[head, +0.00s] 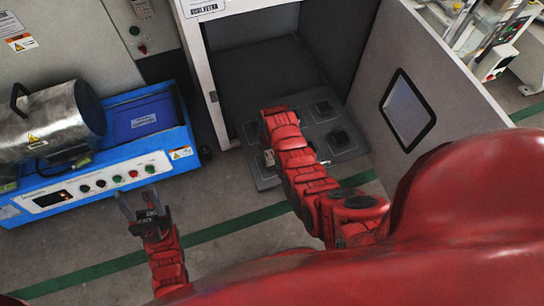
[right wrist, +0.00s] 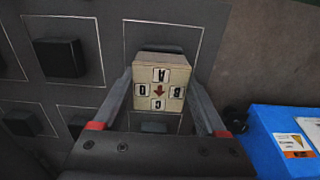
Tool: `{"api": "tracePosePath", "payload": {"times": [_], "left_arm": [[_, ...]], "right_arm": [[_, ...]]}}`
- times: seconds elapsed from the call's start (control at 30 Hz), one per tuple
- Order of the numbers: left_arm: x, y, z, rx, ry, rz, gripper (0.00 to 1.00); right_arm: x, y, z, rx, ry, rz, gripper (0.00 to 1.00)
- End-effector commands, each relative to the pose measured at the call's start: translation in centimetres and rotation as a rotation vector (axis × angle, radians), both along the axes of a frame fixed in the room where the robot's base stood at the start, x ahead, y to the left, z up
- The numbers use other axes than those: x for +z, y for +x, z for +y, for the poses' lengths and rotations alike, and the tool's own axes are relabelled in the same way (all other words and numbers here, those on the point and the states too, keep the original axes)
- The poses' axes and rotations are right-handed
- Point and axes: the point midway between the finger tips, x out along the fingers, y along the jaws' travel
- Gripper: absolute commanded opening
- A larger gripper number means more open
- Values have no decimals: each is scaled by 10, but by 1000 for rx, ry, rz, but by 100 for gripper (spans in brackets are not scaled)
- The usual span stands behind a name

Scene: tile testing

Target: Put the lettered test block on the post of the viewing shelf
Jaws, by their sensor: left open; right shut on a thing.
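The lettered test block (right wrist: 160,82) is pale tan, with framed letters and a red arrow on the face towards the camera. My right gripper (right wrist: 158,100) is shut on it, a finger on each side. In the head view a tan bit of the block (head: 269,158) shows beside my right arm, which hides most of the gripper. The viewing shelf (head: 268,183) is a dark grey panel with square black posts (right wrist: 60,57) in white outlines. The block is over one outlined square; I cannot tell whether it touches a post. My left gripper (head: 140,207) is open and empty.
A blue machine (head: 105,175) with a metal drum (head: 50,122) and buttons stands at the left. Grey floor with a green stripe (head: 230,222) lies in front.

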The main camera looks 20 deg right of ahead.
Motion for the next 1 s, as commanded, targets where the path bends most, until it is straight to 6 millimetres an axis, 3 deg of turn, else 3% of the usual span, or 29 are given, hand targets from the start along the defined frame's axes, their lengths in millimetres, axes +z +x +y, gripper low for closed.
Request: {"api": "tracePosePath", "payload": {"times": [0.33,0.37,0.47,0.77,1.0], "left_arm": [[-1,0,-1,-2,3,0,50],[0,0,-1,-2,3,0,50],[0,0,-1,-2,2,0,50],[0,0,-1,-1,2,0,50],[17,-1,4,13,-29,0,50]], "right_arm": [[-4,0,0,1,0,1,0],[-3,0,0,1,0,1,80],[-3,0,0,1,0,0,98],[-1,0,0,0,0,0,100],[42,1,1,1,0,-5,100]]}}
